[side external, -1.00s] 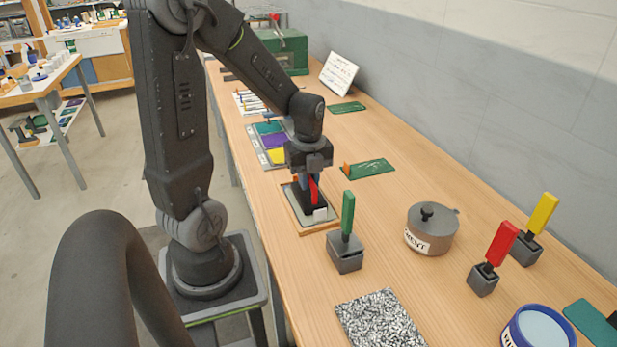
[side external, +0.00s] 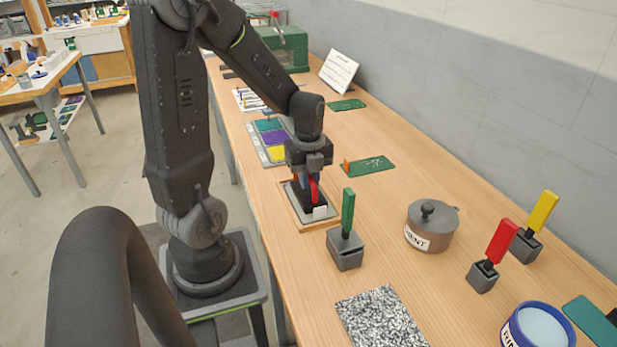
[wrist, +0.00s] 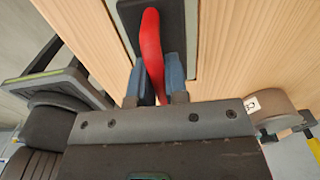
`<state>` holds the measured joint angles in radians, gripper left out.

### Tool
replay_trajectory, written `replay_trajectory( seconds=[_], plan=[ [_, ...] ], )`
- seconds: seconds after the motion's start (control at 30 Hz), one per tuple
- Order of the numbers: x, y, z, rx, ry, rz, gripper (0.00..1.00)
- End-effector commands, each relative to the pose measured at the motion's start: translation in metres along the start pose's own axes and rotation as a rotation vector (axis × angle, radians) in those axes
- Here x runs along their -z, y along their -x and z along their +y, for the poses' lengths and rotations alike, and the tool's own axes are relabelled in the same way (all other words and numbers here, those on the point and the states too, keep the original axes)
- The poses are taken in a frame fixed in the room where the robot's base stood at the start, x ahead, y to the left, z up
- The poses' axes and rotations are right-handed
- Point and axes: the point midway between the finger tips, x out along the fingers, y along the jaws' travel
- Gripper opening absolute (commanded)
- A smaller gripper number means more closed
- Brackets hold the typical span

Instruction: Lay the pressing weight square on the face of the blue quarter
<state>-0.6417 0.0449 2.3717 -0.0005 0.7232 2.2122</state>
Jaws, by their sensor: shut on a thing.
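My gripper (side external: 313,182) is shut on the red handle of the pressing weight, a dark block (side external: 313,203). In the wrist view the red curved handle (wrist: 151,42) stands between the two blue fingers of my gripper (wrist: 155,78). The dark block lies over a grey plate in a wooden frame (side external: 304,228); I cannot tell whether it touches the plate. A small white piece (side external: 320,212) shows at its front. No blue quarter can be made out there; the block and gripper hide part of the plate.
A grey block with a green handle (side external: 348,215) stands close at the front right. A lidded grey pot (side external: 431,228) is farther right, and a speckled plate (side external: 381,318) lies in front. A panel with teal, purple and yellow fields (side external: 250,135) lies behind the frame.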

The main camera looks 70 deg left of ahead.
Motion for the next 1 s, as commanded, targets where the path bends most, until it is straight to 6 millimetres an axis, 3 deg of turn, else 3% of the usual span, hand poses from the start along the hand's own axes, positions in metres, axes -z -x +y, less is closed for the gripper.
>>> replay_trajectory(
  seconds=[0.17,0.2,0.5,0.77,1.0],
  plan=[
    [0.000,-0.001,0.000,0.001,0.000,-0.001,0.00],
    [0.000,-0.001,0.000,0.000,0.000,-0.001,0.16],
    [0.000,-0.001,0.000,-0.001,0.000,0.000,0.44],
    [0.001,0.000,0.001,-0.003,-0.001,0.002,0.44],
    [0.000,0.033,0.000,0.004,0.000,-0.003,0.44]
  ],
)
